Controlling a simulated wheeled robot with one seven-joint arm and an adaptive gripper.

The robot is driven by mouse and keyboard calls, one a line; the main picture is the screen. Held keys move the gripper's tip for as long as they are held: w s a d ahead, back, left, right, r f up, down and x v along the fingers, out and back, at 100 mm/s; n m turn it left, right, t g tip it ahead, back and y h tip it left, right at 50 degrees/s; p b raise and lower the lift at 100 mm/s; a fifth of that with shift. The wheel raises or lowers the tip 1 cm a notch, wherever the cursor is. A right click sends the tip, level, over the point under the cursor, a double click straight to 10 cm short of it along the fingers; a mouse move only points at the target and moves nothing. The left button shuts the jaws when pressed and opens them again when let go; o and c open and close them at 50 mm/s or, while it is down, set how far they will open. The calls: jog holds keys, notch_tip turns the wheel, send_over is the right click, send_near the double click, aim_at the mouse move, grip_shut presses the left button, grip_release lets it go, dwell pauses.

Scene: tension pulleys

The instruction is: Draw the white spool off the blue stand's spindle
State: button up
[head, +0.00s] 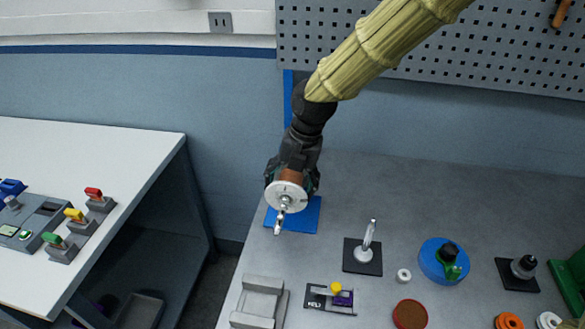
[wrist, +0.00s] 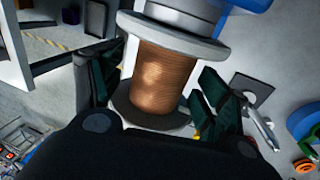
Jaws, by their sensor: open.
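The spool (head: 285,194) has white flanges and a copper-brown wound middle. It sits on the blue stand (head: 306,216), and a silver spindle tip (head: 281,222) pokes out of its near flange. In the wrist view the spool (wrist: 163,80) fills the space between the fingers, with one flange towards the blue stand (wrist: 250,5) and the other nearer my palm. My gripper (wrist: 160,90) is open, with one dark green finger on each side of the winding. The right finger looks apart from it; contact on the left is unclear. In the head view my gripper is mostly behind the spool.
A black plate with an upright silver post (head: 364,257) stands to the right. A grey cradle (head: 260,300) lies at front. Open grey bench lies behind.

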aim_at(283, 206)
jog(key=shift+a+f, duration=0.1)
jog(key=shift+f, duration=0.6)
jog(key=c, duration=1.5)
jog(key=shift+o, duration=0.2)
jog(key=shift+s+a+p, duration=0.2)
jog(key=shift+s+p, duration=0.05)
jog(key=shift+s, duration=0.6)
jog(key=shift+s+a+p, duration=0.15)
jog(key=shift+s+p, duration=0.05)
jog(key=shift+s, duration=0.6)
jog(key=shift+r+p, duration=0.15)
jog(key=shift+p, duration=0.25)
jog(key=shift+s, duration=0.15)
jog(key=shift+s+a+p, duration=0.2)
jog(key=shift+s, duration=0.6)
jog(key=shift+s+a+p, duration=0.15)
jog(key=shift+s+a, duration=0.05)
jog(key=shift+s, duration=0.6)
jog(key=shift+p, duration=0.3)
